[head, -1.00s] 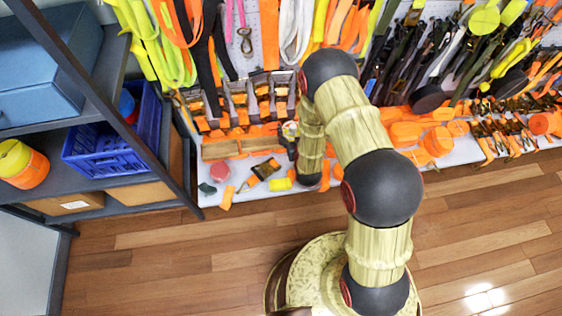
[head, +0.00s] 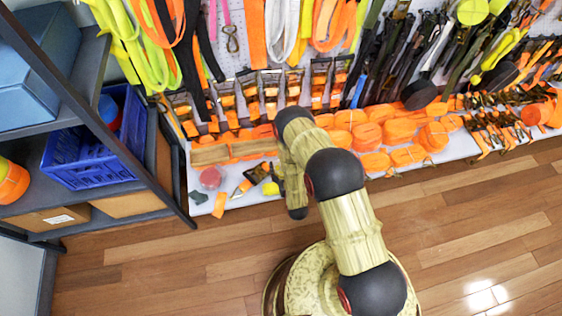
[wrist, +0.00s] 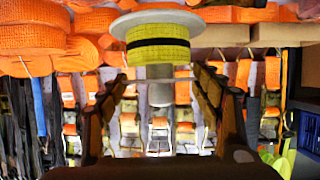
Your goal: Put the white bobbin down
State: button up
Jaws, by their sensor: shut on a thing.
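In the wrist view the white bobbin (wrist: 158,42) shows a broad white flange and a yellow band with a black stripe around its body. It looks upright along the picture's vertical, flange toward the top edge. My gripper (wrist: 160,76) has its two fingers on either side of the bobbin's narrower end and is shut on it. In the head view my arm hides the bobbin and the fingers. The end of my arm there is by the front edge of the white shelf (head: 240,200). I cannot tell how far the bobbin is from the shelf surface.
Orange strap rolls (head: 372,135) crowd the shelf to the right. A pink disc (head: 210,178), a yellow piece (head: 270,188) and a wooden block (head: 209,155) lie at its left. A blue crate (head: 95,150) stands in the dark shelving at left. The wooden floor is clear.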

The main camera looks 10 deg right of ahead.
jog(key=w+d+f+b, duration=0.1)
jog(key=w+f+b, duration=0.1)
jog(key=w+f, duration=0.1)
jog(key=w+d+f+b, duration=0.1)
jog(key=w+f+b, duration=0.1)
jog(key=w+f, duration=0.2)
jog(key=w+d+f+b, duration=0.2)
jog(key=w+f, duration=0.1)
jog(key=f, duration=0.2)
jog(key=shift+w+b, duration=0.25)
jog(key=shift+b, duration=0.15)
jog(key=shift+r, duration=0.1)
jog(key=o, duration=1.4)
jog(key=shift+f, duration=0.2)
jog(key=shift+c, duration=0.2)
